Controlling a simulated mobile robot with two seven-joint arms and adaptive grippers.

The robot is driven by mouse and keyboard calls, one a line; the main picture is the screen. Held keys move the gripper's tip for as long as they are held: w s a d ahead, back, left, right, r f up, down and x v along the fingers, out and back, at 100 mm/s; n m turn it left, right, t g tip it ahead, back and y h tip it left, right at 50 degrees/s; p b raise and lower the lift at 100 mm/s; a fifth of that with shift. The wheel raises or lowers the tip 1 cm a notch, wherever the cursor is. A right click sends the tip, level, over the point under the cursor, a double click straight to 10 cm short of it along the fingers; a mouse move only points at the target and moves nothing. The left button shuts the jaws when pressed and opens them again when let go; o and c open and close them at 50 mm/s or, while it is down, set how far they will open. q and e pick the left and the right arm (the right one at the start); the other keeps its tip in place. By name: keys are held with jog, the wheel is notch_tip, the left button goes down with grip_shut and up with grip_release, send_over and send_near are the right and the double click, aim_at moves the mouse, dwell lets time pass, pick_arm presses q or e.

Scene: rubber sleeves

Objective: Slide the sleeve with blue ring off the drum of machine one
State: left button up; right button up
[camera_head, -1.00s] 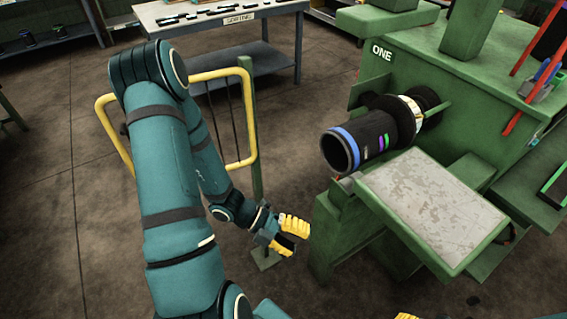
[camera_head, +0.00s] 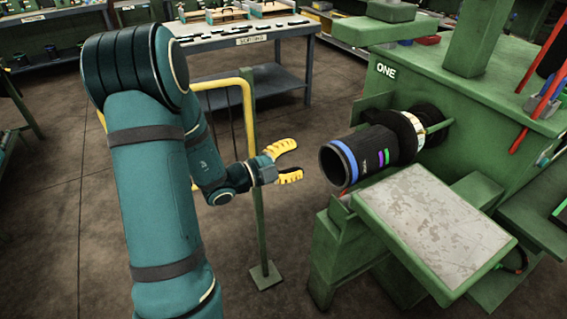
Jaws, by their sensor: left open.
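The black sleeve with the blue ring (camera_head: 369,153) sits on the drum of machine one, pointing left toward my left arm. Its blue ring is at the open near end, and it bears small purple and green marks. Machine one (camera_head: 460,85) is green and labelled "ONE". The drum itself is mostly hidden by the sleeve; a white-and-brass collar and a dark disc show behind it. My left gripper (camera_head: 293,162), with yellow fingers, is open and empty, a short way left of the sleeve's open end and apart from it. My right gripper is out of view.
A worn metal plate (camera_head: 432,222) on a green stand lies below and right of the sleeve. A yellow rail (camera_head: 249,112) on a green post stands behind my left arm. A sorting table (camera_head: 245,36) is at the back. Floor is clear below the gripper.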

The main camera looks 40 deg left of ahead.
aim_at(332, 143)
pick_arm(q)
jog(key=x, duration=0.9)
jog(key=shift+w+d, duration=0.1)
jog(key=shift+x, duration=1.25)
jog(key=shift+c, duration=0.4)
grip_shut()
jog(key=shift+r, duration=0.1)
